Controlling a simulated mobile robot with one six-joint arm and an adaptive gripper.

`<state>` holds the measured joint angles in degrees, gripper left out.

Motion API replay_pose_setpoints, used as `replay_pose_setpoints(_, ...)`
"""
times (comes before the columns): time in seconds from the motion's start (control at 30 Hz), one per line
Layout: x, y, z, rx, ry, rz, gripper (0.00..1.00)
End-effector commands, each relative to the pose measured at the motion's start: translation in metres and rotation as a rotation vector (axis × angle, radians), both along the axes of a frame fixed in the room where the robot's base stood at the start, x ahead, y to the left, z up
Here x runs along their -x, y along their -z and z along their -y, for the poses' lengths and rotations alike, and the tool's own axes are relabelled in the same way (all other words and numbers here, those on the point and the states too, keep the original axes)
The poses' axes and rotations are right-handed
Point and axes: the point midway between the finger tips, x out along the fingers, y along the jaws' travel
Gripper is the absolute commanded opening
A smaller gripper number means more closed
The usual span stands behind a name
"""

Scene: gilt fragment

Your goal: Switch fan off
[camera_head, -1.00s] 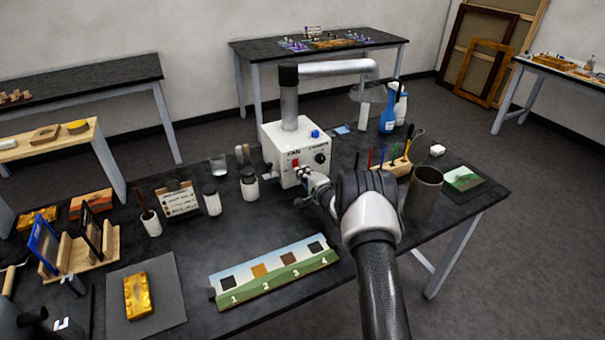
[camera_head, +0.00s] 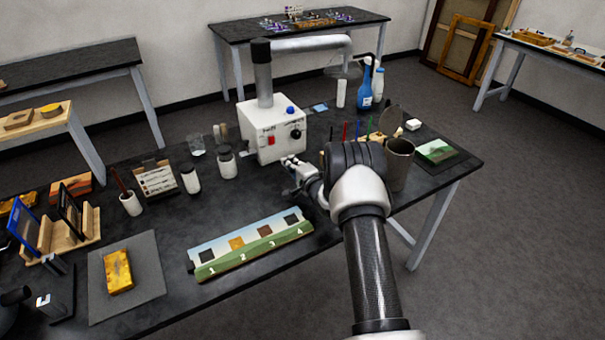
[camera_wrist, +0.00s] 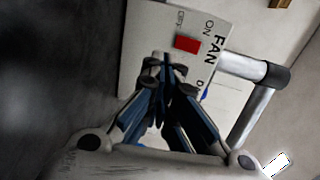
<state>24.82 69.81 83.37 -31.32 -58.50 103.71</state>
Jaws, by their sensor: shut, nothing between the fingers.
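The fan unit (camera_head: 262,140) is a white box with a grey duct rising from its top, standing at the back of the black table. In the wrist view the red switch (camera_wrist: 187,44) lies between the labels ON and OFF; which side is pressed I cannot tell. My gripper (camera_head: 287,160) is shut and empty, low in front of the box. In the wrist view its fingertips (camera_wrist: 165,62) point at the panel near the switch, with a small apparent gap.
A pen rack (camera_head: 375,137) and a grey cup (camera_head: 397,163) stand right of my arm. White jars (camera_head: 227,164) stand left of the box. A numbered strip (camera_head: 250,244) lies in front, and a gold piece (camera_head: 119,271) rests on a grey mat (camera_head: 150,265).

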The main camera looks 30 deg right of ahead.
Motion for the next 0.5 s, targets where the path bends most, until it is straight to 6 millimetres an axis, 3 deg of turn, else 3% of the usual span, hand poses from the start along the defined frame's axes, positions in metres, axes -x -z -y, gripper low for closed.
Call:
replay_pose_setpoints(0.2, 0.042, 0.006, 0.0, -0.001, -0.002, -0.005, 0.0)
replay_pose_setpoints(0.5, 0.059, 0.01, -0.001, 0.0, -0.004, -0.003, 0.0)
